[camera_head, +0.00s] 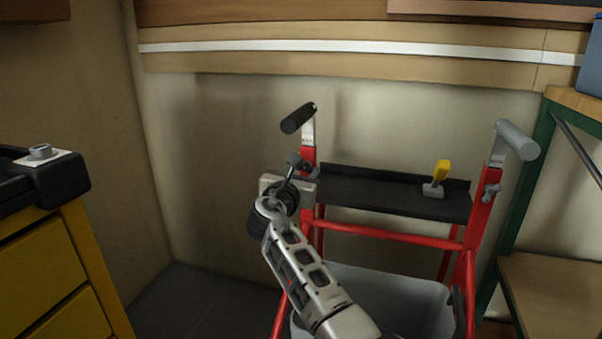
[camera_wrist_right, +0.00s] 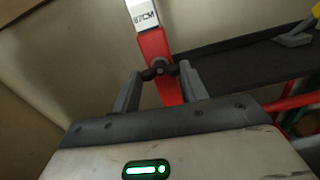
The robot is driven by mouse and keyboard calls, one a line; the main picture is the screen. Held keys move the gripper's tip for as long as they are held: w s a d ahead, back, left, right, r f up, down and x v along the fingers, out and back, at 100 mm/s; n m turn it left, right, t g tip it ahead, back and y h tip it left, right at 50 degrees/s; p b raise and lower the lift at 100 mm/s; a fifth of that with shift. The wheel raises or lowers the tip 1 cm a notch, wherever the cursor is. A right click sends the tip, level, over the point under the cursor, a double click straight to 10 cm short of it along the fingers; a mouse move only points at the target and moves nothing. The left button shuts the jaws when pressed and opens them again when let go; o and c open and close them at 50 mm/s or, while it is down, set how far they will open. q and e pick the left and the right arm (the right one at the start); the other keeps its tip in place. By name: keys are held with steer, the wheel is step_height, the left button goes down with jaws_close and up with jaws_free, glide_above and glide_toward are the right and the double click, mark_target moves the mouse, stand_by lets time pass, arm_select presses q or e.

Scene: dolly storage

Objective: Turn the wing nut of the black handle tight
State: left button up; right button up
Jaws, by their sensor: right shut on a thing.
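The black handle (camera_head: 298,118) tops the left red post of the dolly (camera_head: 308,160). Its wing nut (camera_wrist_right: 158,71) is dark and sits on the red post below the white bracket. My right gripper (camera_head: 300,163) reaches up to this post. In the right wrist view, its two fingers (camera_wrist_right: 160,80) stand on either side of the wing nut and are shut on it. The fingers partly cover the nut in the head view. My left gripper is not in view.
A grey handle (camera_head: 518,140) with its own wing nut (camera_head: 491,190) tops the right post. A yellow-handled tool (camera_head: 440,175) stands on the black shelf (camera_head: 370,190). A grey bin (camera_head: 390,285) is below. A yellow cabinet (camera_head: 40,260) is at left, a green-framed bench (camera_head: 530,170) at right.

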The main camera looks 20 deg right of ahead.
steer(key=m, duration=0.7)
steer(key=shift+f+m+b, duration=0.1)
steer(key=shift+m+b, duration=0.2)
steer(key=shift+m, duration=0.1)
steer(key=shift+m+b, duration=0.3)
steer(key=shift+m, duration=0.6)
steer(key=m+b, duration=0.2)
steer(key=m, duration=0.2)
steer(key=shift+m+b, duration=0.3)
steer(key=shift+m, duration=0.4)
steer(key=m+b, duration=0.3)
steer(key=m, duration=0.3)
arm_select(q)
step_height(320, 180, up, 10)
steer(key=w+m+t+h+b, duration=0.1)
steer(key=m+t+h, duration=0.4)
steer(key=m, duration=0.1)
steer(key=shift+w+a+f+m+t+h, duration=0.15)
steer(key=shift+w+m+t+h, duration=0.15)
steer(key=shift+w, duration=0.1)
arm_select(e)
steer(key=shift+m, duration=1.2)
